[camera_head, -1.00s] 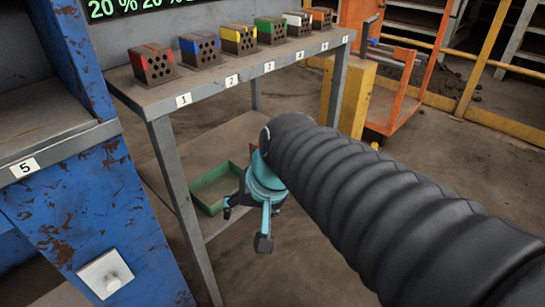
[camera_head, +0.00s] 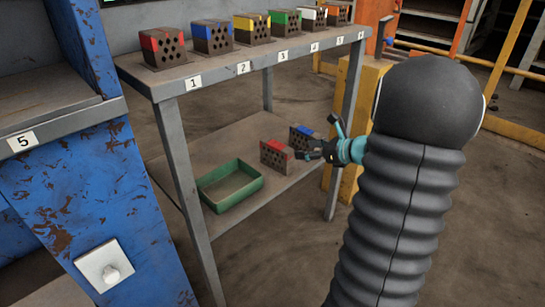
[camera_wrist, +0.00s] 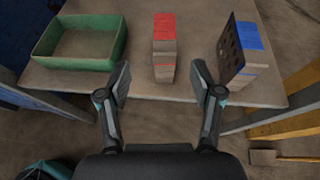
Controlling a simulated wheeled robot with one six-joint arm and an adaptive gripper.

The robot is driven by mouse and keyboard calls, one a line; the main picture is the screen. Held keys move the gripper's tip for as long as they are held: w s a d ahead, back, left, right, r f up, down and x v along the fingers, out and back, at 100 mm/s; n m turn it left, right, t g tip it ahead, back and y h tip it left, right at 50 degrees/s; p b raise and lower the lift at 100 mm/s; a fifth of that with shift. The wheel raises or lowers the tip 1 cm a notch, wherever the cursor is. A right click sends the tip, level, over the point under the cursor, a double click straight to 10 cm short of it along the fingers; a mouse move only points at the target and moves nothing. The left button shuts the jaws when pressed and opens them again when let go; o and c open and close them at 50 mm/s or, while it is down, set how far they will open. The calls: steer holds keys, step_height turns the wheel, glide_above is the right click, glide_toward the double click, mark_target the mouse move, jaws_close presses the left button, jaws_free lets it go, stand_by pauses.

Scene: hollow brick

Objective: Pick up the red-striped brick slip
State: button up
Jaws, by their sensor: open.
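A brick with a red stripe (camera_head: 275,157) stands on the lower shelf, right of the green tray. In the wrist view this red-topped brick (camera_wrist: 164,47) appears as a narrow block with a thin red line across it. My gripper (camera_head: 320,142) is open and empty, beside the red brick on its right in the head view. In the wrist view my gripper (camera_wrist: 161,75) has its two fingers spread, and the brick's near end shows in the gap between them. I cannot tell the exact distance to it.
A blue-striped brick (camera_head: 301,138) stands close by, near the right finger in the wrist view (camera_wrist: 255,62). The green tray (camera_head: 211,208) is on the same shelf. The upper shelf (camera_head: 160,84) overhangs, holding several striped bricks, including a red one (camera_head: 163,47). A yellow post (camera_head: 358,125) stands right.

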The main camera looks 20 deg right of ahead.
mark_target(279, 145)
steer(key=x, duration=0.8)
steer(key=shift+w+d+b, duration=0.15)
steer(key=shift+d+b, duration=0.15)
steer(key=shift+b, duration=0.05)
steer(key=shift+r+x, duration=0.15)
steer(key=shift+x, duration=1.25)
steer(key=shift+r+x, duration=0.1)
steer(key=shift+x, duration=1.35)
steer(key=shift+w, duration=0.1)
steer(key=c, duration=1.2)
steer(key=shift+r, duration=0.1)
steer(key=shift+c, duration=0.2)
